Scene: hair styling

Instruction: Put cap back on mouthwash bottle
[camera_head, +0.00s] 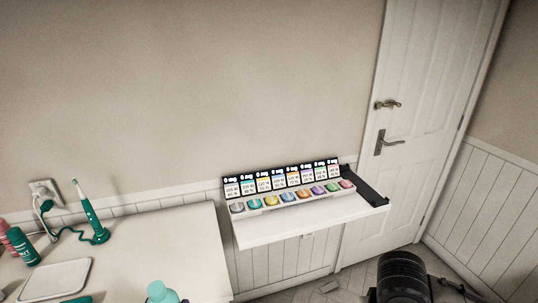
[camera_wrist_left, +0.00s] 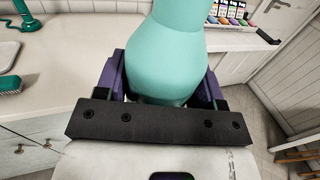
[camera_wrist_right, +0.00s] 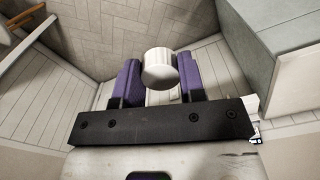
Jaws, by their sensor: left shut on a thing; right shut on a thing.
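The teal mouthwash bottle (camera_wrist_left: 166,62) fills the upper middle of the left wrist view. My left gripper (camera_wrist_left: 165,95) is shut around its body, one purple finger on each side. The bottle's top end runs out of that view. In the head view the upper part of the bottle (camera_head: 160,292) shows at the bottom edge, in front of the white counter. A small white cap (camera_wrist_right: 159,69) is between the purple fingers of my right gripper (camera_wrist_right: 160,80), which is shut on it. The cap is apart from the bottle. The right gripper's fingers are not visible in the head view.
The white counter (camera_head: 150,240) holds an electric toothbrush (camera_head: 92,217), a green bottle (camera_head: 23,247) and a white tray (camera_head: 55,279). A white wall shelf (camera_head: 310,222) carries a row of colored jars (camera_head: 290,196). A door (camera_head: 425,110) stands at right. Open floor lies below the right gripper.

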